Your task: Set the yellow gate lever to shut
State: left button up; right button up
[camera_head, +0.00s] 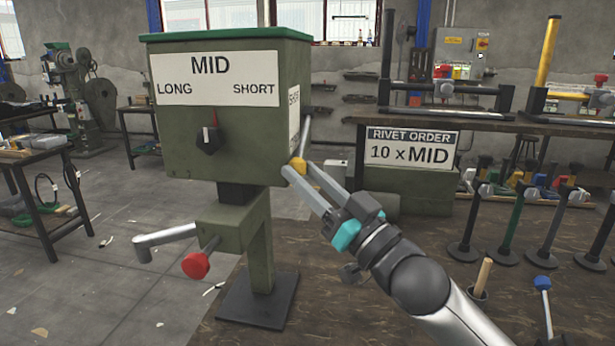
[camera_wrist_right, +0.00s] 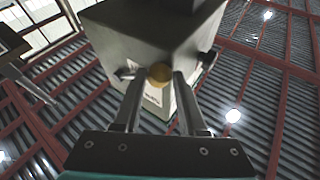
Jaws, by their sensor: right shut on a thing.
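The yellow gate lever (camera_head: 299,163) is on the right side of the green press box (camera_head: 225,180). Its yellow knob (camera_wrist_right: 160,74) shows in the wrist view between my right fingertips. The grey lever rod (camera_head: 305,132) slants up from the knob in the head view. My right gripper (camera_head: 291,169) is shut on the knob, with its fingers beside it. A white label (camera_head: 294,118) on that side is seen at a steep angle and I cannot read it fully. My left gripper is not in view.
The box front has a dial (camera_head: 209,137) pointing up to MID. A red knob (camera_head: 196,265) and a grey crank (camera_head: 165,236) stick out below. A "10 x MID" sign (camera_head: 412,149) stands behind my arm. Several dark-based posts (camera_head: 473,225) stand on the bench at right.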

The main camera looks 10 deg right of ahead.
grip_shut()
jog(key=shift+w+d, duration=0.1)
jog(key=shift+d, duration=0.05)
dwell(0.5)
jog(key=shift+r+m+p, duration=0.25)
jog(key=shift+m+p, duration=0.05)
jog(key=shift+p, duration=0.35)
jog(key=r+m+h+p, duration=0.1)
jog(key=r+p, duration=0.1)
jog(key=p, duration=0.4)
jog(key=s+r+m+g+h+p, duration=0.1)
jog(key=r+m+p, duration=0.1)
jog(key=p, duration=0.4)
jog(key=s+r+m+h+p, duration=0.1)
jog(key=r+m+h+p, duration=0.1)
jog(key=p, duration=0.5)
jog(key=shift+s+a+r+g, duration=0.1)
jog(key=shift+a+r+g, duration=0.05)
jog(key=shift+a+g, duration=0.2)
jog(key=shift+r+p, duration=0.3)
jog(key=shift+p, duration=0.45)
jog(key=shift+r+p, duration=0.45)
jog(key=shift+p, duration=0.15)
